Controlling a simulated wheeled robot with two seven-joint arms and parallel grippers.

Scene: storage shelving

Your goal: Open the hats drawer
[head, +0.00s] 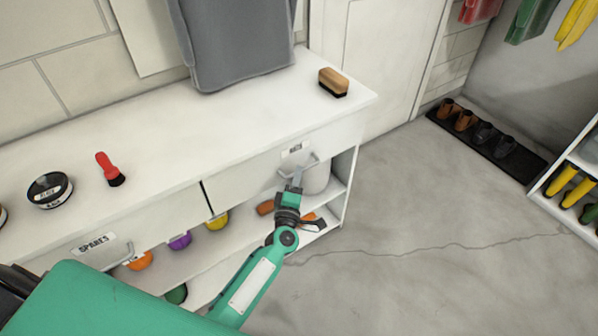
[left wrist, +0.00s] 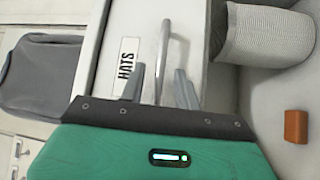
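The hats drawer (head: 245,180) is the right drawer of the white bench, and its front looks shut. Its HATS label (left wrist: 126,66) is readable in the left wrist view. The drawer's metal handle (head: 299,167) also shows in the left wrist view (left wrist: 164,45). My left gripper (head: 294,181) is at this handle. In the left wrist view its two fingers (left wrist: 160,86) are apart, one on each side of the handle bar, with gaps visible. My right gripper is in neither view.
The SPARES drawer (head: 160,222) is to the left. A wooden brush (head: 334,82), grey bag (head: 235,45), red brush (head: 109,168) and round tin (head: 50,190) are on the bench top. Open shelves lie below the drawers. The floor (head: 420,200) to the right is clear.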

